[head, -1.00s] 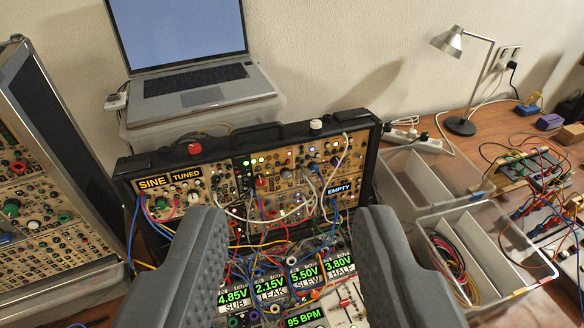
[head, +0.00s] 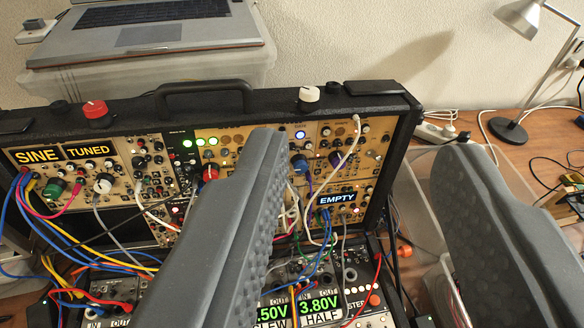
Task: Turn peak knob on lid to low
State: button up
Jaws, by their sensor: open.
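The black synth case lid (head: 138,112) stands upright with panel modules in it. On its top edge sit a red knob (head: 95,109) at left and a white knob (head: 309,96) right of the handle. I cannot read a "peak" label on either, nor tell the white knob's pointer setting. My gripper (head: 362,146) is open and empty. Its two grey padded fingers are wide apart in front of the lid. The white knob lies beyond them, between the tips but nearer the left one, touched by neither. The left finger hides part of the panel.
A black handle (head: 205,92) rises between the knobs. Small dark caps sit beside both knobs. Patch cables (head: 62,252) hang over the panel and lower modules. A laptop (head: 150,28) stands behind on a clear bin. A lamp (head: 520,18) is at the right.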

jog(key=w+a+f+n+t+y+p, duration=0.1)
jog(key=w+a+f+y+p, duration=0.15)
jog(key=f, duration=0.95)
jog(key=w+a+f+y+p, duration=0.15)
jog(key=w+f+y, duration=0.25)
jog(key=f, duration=0.9)
jog(key=d+p+x, duration=0.1)
jog(key=x, duration=1.1)
jog(key=shift+w+a, duration=0.15)
jog(key=shift+w, duration=0.3)
jog(key=shift+r+h, duration=0.15)
jog(key=shift+h, duration=0.1)
grip_shut()
